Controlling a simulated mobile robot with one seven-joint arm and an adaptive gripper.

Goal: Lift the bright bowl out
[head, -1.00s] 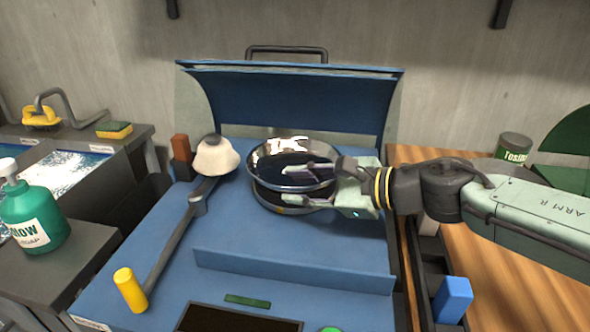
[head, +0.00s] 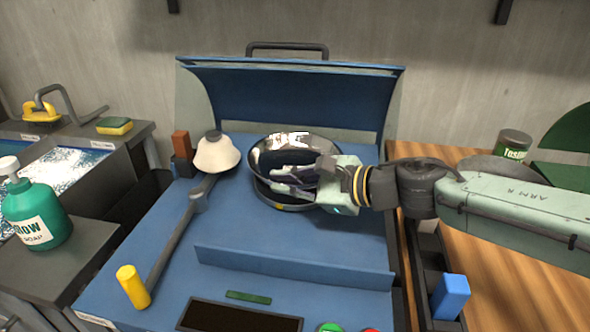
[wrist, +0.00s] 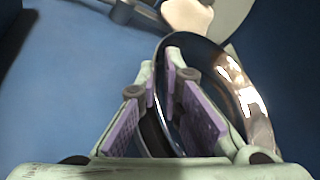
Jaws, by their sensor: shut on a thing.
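The bright bowl (head: 312,143) is shiny metal and sits at the middle of the blue machine, above a dark round base (head: 265,192). It is tilted, with its open side partly facing me. My gripper (head: 293,180) reaches in from the right and covers the bowl's near lower part. In the wrist view the bowl's curved rim (wrist: 240,85) runs up the right side, and its near edge passes between the fingers. My gripper (wrist: 167,75) is shut on the bowl's rim, with purple pads on either side of it. Whether the bowl touches the base is hidden.
A white cone-shaped head on a grey arm (head: 216,155) stands left of the bowl. A raised blue hood (head: 290,105) is behind and a low blue wall (head: 290,272) in front. A yellow-handled lever (head: 133,288) is at front left. A wooden table (head: 520,260) lies right.

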